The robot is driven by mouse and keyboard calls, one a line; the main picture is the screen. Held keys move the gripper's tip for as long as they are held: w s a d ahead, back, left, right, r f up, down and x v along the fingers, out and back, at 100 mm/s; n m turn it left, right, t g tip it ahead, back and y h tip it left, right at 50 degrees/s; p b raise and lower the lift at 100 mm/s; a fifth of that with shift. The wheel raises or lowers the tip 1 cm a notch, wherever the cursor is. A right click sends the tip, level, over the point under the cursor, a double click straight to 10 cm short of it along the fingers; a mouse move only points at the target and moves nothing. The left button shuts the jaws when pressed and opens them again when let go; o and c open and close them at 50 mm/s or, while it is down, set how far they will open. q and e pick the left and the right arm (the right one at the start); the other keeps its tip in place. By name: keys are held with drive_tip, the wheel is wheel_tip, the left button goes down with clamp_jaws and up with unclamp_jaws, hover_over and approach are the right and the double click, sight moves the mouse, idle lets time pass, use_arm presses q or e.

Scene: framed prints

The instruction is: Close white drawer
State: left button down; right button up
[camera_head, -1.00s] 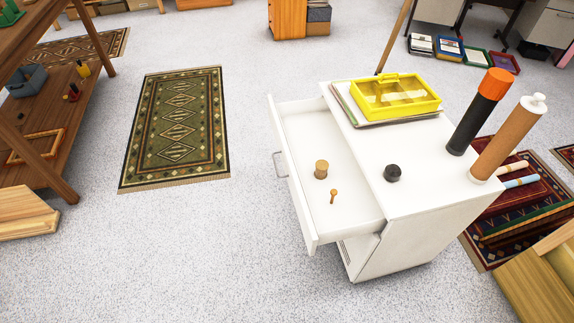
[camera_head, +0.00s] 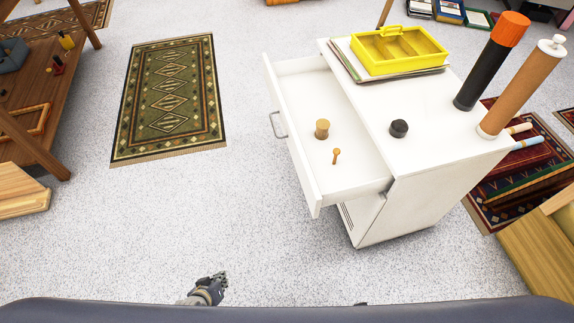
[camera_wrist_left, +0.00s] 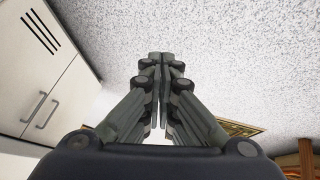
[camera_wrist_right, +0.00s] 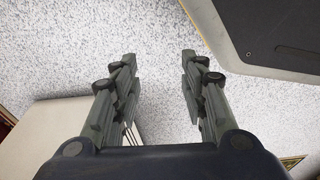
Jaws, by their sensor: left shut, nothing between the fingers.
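The white drawer (camera_head: 355,170) is pulled out to the left of the white cabinet (camera_head: 435,130). Its grey bar handle (camera_head: 276,124) is on its left front panel. Inside the drawer lie a wooden cylinder (camera_head: 322,129) and a small wooden peg (camera_head: 336,156). My left gripper (camera_head: 222,280) is at the bottom of the head view, below and left of the drawer and apart from it. In the left wrist view (camera_wrist_left: 163,60) its fingers are together and empty.
A yellow box (camera_head: 400,50) on papers, a black knob-like object (camera_head: 399,128) and two tall cylinders, one black and orange (camera_head: 480,75), one brown (camera_head: 520,88), stand on the cabinet. A green rug (camera_head: 170,95) lies left. The floor between rug and drawer is clear.

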use_arm(q)
drive_tip(key=w+d+r+n+t+h+b, duration=0.1)
drive_tip(key=w+d+r+n+t+b, duration=0.2)
drive_tip(key=w, duration=0.5)
use_arm(e)
drive_tip(key=w+a+r+t+b, duration=0.1)
drive_tip(key=w+r+b, duration=0.3)
drive_tip(key=w+r, duration=0.3)
use_arm(q)
drive_tip(key=n+t+h+b, duration=0.6)
drive_tip(key=b, duration=0.1)
approach(296, 146)
drive_tip(key=s+a, duration=0.6)
drive_tip(key=a, duration=0.1)
drive_tip(key=shift+w+d+r+p, duration=0.1)
drive_tip(key=shift+w+d+p, duration=0.2)
drive_tip(key=shift+w+d, duration=4.4)
drive_tip(key=shift+w+a, duration=0.1)
use_arm(e)
drive_tip(key=w+v, duration=0.2)
drive_tip(key=v, duration=0.9)
drive_tip(key=shift+r+t, duration=0.4)
drive_tip(key=shift+r, duration=0.3)
drive_tip(key=shift+d, duration=0.2)
